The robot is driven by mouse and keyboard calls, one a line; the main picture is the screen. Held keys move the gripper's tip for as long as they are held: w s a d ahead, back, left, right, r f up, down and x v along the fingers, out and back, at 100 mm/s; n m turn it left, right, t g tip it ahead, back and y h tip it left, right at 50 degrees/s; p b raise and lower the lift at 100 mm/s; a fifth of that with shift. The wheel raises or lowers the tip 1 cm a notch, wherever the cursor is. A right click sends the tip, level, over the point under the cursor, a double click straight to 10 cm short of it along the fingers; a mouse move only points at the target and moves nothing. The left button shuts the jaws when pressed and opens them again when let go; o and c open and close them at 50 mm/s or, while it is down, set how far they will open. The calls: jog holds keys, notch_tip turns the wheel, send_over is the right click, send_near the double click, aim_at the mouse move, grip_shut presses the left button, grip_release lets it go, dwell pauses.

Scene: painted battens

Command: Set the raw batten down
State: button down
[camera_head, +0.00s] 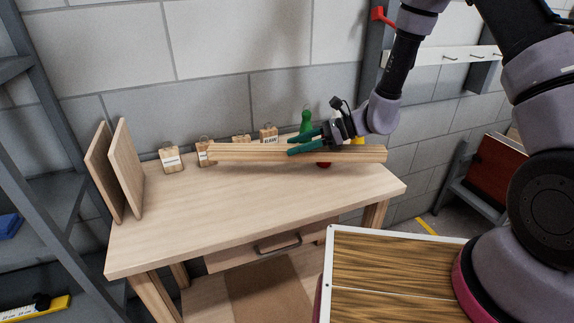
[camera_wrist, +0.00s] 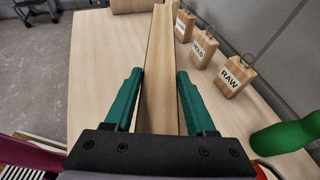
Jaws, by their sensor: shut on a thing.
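My gripper (camera_head: 291,144) is shut on a long pale raw batten (camera_head: 245,153), which lies nearly level across the back of the workbench. In the wrist view the batten (camera_wrist: 160,90) runs lengthwise between my two green fingers. I cannot tell whether its underside touches the bench top. A wooden block tag marked RAW (camera_wrist: 233,79) stands beside the batten, and in the head view it (camera_head: 269,134) shows behind it. Tags marked HOLD (camera_wrist: 204,49) and one with unreadable lettering (camera_wrist: 184,26) stand farther along the row.
The workbench (camera_head: 250,205) is clear in front of the batten. Two upright boards (camera_head: 127,165) stand at its left end. A green object (camera_head: 305,121) stands behind the batten, and a red thing (camera_head: 324,165) shows under it. A drawer handle (camera_head: 278,244) is on the bench front.

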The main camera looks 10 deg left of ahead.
jog(key=shift+f, duration=3.55)
jog(key=shift+f, duration=0.15)
jog(key=shift+c, duration=1.1)
grip_release()
